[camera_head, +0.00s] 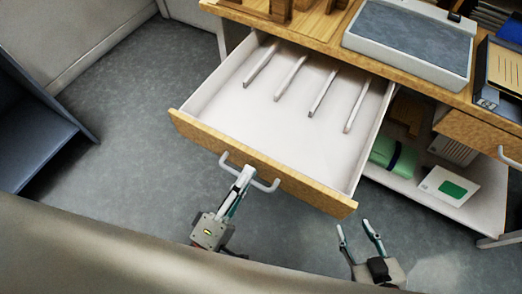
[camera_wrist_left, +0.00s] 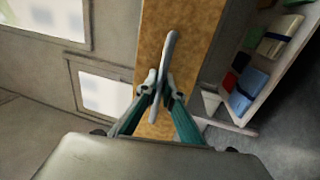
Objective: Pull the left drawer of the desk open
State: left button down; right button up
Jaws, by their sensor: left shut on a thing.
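The left drawer (camera_head: 308,138) of the desk (camera_head: 300,30) is pulled far out, with its white inside in view. It holds several thin light dividers or bars and is otherwise bare. Its wooden front carries a pale bar handle (camera_head: 268,185). My left gripper (camera_head: 244,175) is shut on the handle, near the handle's middle. In the left wrist view the fingers close around the handle (camera_wrist_left: 171,50), with the wooden front behind it. My right gripper (camera_head: 360,232) is open and empty, in front of the drawer's right corner and apart from it.
A grey-topped device (camera_head: 410,35) stands on the desk top. A second drawer (camera_head: 480,138) on the right appears shut. A shelf (camera_head: 412,185) below holds a green roll (camera_head: 393,157) and a white-and-green box (camera_head: 448,186). A dark blue cabinet (camera_head: 35,125) stands at the left. Floor left of the drawer is clear.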

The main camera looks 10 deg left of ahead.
pick_arm(q)
jog(key=v, duration=0.4)
jog(key=shift+r, duration=0.35)
jog(key=shift+s, duration=0.1)
jog(key=c, duration=2.5)
grip_release()
jog(key=shift+c, duration=0.2)
jog(key=shift+o, duration=0.3)
jog(key=shift+s+a, duration=0.1)
jog(key=shift+s, duration=0.05)
jog(key=v, duration=0.7)
jog(key=shift+s, duration=0.2)
